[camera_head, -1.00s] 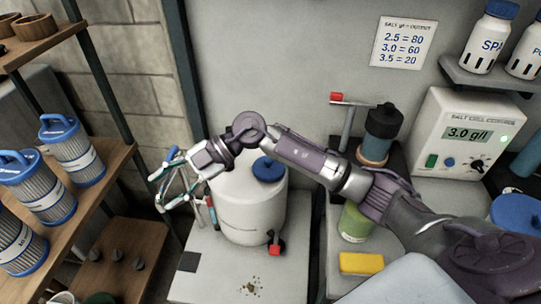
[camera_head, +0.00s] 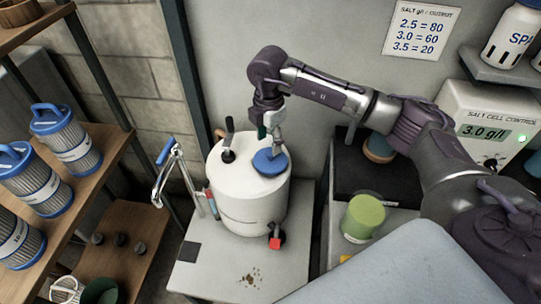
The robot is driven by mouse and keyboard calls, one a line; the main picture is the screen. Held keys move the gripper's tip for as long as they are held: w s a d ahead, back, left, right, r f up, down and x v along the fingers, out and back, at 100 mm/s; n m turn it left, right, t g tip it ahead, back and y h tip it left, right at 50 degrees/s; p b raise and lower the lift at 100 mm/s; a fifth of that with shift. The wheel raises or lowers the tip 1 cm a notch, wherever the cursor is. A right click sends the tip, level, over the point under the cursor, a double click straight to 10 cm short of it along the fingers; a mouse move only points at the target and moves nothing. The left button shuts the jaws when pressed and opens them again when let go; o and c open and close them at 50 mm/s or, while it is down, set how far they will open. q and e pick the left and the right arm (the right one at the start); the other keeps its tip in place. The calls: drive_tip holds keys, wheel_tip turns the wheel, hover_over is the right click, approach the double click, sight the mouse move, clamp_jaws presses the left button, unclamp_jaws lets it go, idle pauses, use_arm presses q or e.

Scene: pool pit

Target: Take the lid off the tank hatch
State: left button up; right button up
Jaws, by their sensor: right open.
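The white tank (camera_head: 240,200) stands on a pale bench in the middle of the head view. A round blue lid (camera_head: 270,164) sits on its top, to the right. My right gripper (camera_head: 270,140) points down over the back edge of the lid. It is open, with its fingers close to the lid; I cannot tell whether they touch it. The hatch opening under the lid is hidden. My left gripper is not in view.
A dark, brown-tipped lever (camera_head: 228,147) stands on the tank's top left. A red valve handle (camera_head: 275,243) is low on its front. A green jar (camera_head: 362,218) stands at right. The bench front is mostly clear.

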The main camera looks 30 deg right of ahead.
sight(270, 152)
drive_tip(key=shift+f+p, duration=0.3)
drive_tip(key=shift+f, duration=0.2)
drive_tip(key=f, duration=0.2)
drive_tip(key=f+p, duration=0.1)
drive_tip(key=shift+d+f, duration=0.2)
drive_tip(key=shift+f, duration=0.15)
drive_tip(key=shift+w+f+p, duration=0.1)
drive_tip(key=shift+f+p, duration=0.2)
drive_tip(key=shift+f, duration=0.2)
drive_tip(key=c, duration=1.1)
drive_tip(key=shift+r, duration=0.1)
